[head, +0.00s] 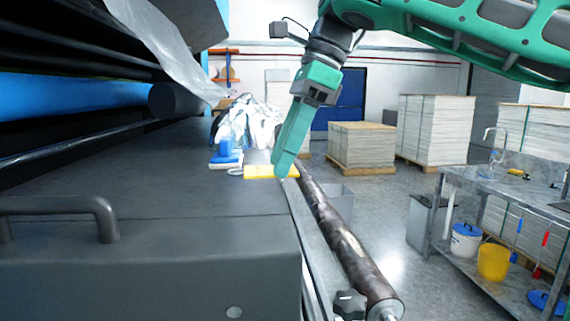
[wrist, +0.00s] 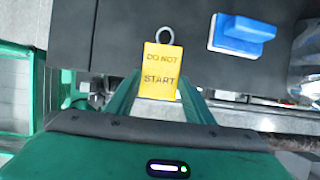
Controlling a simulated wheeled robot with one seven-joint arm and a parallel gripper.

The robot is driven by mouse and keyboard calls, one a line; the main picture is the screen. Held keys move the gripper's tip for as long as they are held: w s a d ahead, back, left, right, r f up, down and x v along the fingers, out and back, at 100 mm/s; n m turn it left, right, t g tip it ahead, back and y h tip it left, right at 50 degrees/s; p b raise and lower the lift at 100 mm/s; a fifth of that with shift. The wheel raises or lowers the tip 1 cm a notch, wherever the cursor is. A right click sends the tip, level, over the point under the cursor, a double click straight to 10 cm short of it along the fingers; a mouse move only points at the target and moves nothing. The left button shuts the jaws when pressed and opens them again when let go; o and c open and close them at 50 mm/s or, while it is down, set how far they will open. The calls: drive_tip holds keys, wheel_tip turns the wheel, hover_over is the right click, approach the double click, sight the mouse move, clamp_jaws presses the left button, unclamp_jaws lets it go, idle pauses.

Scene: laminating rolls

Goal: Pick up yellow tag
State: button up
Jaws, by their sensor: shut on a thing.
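The yellow tag (wrist: 159,72) reads "DO NOT START" and has a metal ring at its far end. In the wrist view it lies between the fingers of my gripper (wrist: 158,92), which are shut on its near end. In the head view the tag (head: 262,172) shows at the far right edge of the dark machine top, with the tip of my green gripper (head: 283,172) at its right end. The ring points left there. I cannot tell whether the tag still touches the machine top.
A blue and white block (wrist: 240,34) sits near the tag on the dark machine top (head: 150,190), with crumpled plastic (head: 250,122) behind it. A dark roller (head: 345,240) runs along the machine's right side. A steel bench (head: 505,183) stands at right.

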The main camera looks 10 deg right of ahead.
wheel_tip(320, 180, up, 3)
drive_tip(key=shift+w+f, duration=0.1)
drive_tip(key=s+a+r, duration=0.5)
drive_tip(key=a+r, duration=0.1)
drive_tip(key=a, duration=0.4)
drive_tip(key=shift+s+a+r, duration=0.25)
drive_tip(key=shift+r, duration=0.15)
drive_tip(key=shift+s, duration=0.1)
idle(0.6)
